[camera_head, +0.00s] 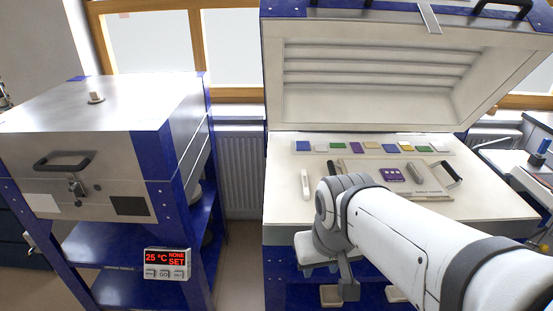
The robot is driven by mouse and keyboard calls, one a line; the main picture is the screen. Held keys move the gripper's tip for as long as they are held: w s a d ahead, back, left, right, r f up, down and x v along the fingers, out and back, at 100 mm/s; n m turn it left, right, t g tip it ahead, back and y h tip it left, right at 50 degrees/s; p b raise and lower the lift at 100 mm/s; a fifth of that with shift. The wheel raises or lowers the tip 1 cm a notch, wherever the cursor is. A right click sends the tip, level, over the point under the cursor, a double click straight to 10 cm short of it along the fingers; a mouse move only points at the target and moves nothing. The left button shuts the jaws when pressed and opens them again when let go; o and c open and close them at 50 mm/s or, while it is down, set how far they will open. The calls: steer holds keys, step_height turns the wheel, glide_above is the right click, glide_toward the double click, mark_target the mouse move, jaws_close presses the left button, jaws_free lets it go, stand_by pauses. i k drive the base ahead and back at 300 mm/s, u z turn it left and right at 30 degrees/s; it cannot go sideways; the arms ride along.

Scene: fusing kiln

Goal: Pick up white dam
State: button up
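A slim white bar, which looks like the white dam (305,184), lies on the pale kiln bed (284,208) near its left side, its long side running front to back. It is in plain view and nothing touches it. My gripper (340,278) hangs at the end of my white arm, low in front of the kiln's front edge, below and to the right of the white bar and apart from it. Its fingers are partly hidden and small, so I cannot tell whether they are open or shut.
The kiln lid (365,75) stands raised behind the bed. A row of coloured glass samples (338,146) lies along the back. A board (350,163) holds a purple piece (391,174) and a grey bar (415,173). A closed kiln (100,110) stands left.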

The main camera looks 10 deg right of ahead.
mark_target(306, 192)
steer(key=z, duration=0.05)
steer(key=i, duration=1)
steer(key=u, duration=0.1)
